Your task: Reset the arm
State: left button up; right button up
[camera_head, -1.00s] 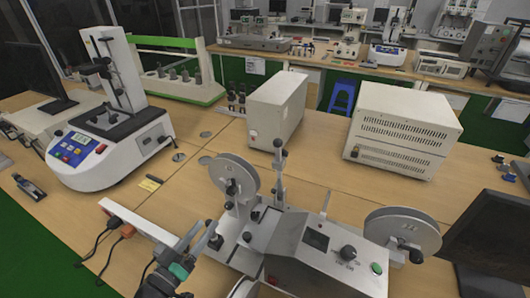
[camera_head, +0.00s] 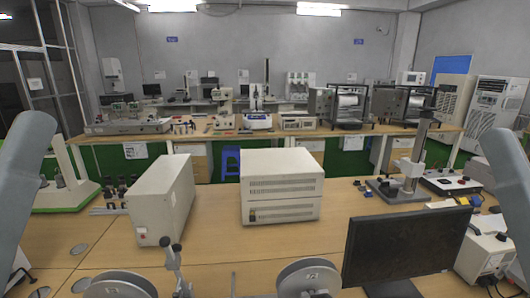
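My arms show only as grey links at the far left and far right edges of the head view. Both grippers are outside the picture, so I cannot see their fingers or whether they hold anything. The lab bench (camera_head: 215,250) lies below and ahead of me.
A tall cream box (camera_head: 162,198) and a wider vented cream box (camera_head: 282,187) stand on the bench. A black monitor (camera_head: 405,247) is at front right, beside a test stand (camera_head: 408,170). Round discs (camera_head: 308,279) of a machine show at the bottom edge. A blue stool (camera_head: 230,163) stands behind.

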pick_arm(q)
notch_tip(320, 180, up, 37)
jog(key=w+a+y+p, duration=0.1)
jog(key=p, duration=3.7)
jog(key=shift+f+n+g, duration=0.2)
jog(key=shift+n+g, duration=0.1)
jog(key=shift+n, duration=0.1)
